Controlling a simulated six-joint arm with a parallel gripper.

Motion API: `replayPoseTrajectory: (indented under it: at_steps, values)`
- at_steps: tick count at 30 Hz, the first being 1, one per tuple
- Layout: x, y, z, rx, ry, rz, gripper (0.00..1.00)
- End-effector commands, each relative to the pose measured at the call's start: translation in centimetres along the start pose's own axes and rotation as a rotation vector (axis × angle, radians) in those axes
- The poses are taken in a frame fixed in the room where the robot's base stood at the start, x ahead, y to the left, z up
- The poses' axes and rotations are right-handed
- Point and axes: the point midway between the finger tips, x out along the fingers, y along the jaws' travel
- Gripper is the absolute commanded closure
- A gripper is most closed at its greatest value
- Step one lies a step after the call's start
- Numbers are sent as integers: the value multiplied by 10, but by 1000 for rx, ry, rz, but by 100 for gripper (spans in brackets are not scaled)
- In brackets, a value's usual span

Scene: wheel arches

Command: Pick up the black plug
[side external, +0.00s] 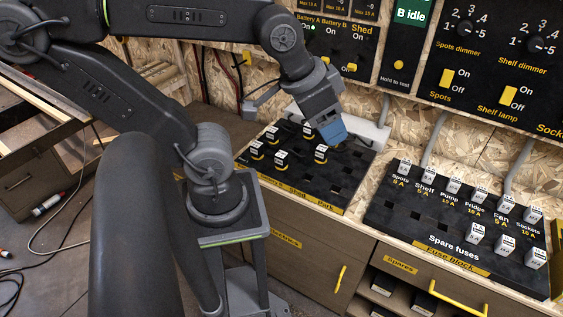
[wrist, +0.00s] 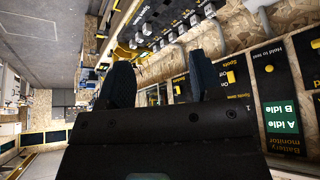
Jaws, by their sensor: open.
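Several small dark plugs with white labelled tops and yellow bases stand in the black panel (side external: 346,186) on the bench in the side view. One plug (side external: 320,153) stands just left of and below my gripper (side external: 333,132). Others stand farther left, including one plug (side external: 281,159) near the panel's front. They look alike, and I cannot tell which is the black plug. My gripper is above the panel's back right part and hides some of it. In the wrist view my gripper (wrist: 160,80) has its two dark fingers apart with nothing between them.
The fuse block (side external: 456,222) with several white-topped fuses lies to the right of the plug panel. The switch wall (side external: 500,75) rises behind the bench. A light grey pipe-like part (side external: 367,132) lies close behind the gripper. Drawers (side external: 300,240) are below.

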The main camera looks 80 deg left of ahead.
Motion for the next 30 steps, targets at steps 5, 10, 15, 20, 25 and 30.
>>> replayPoseTrajectory:
  at_steps: [5, 10, 15, 20, 25, 30]
  values:
    - [0, 0, 0, 0, 0, 0, 34]
    - [3, -3, -2, -11, -8, -8, 34]
    - [30, -36, -16, -106, -81, -67, 34]
    - [74, -100, -23, -265, -191, -140, 34]
    - [117, -177, -3, -445, -305, -186, 34]
    - [153, -244, 43, -617, -399, -200, 34]
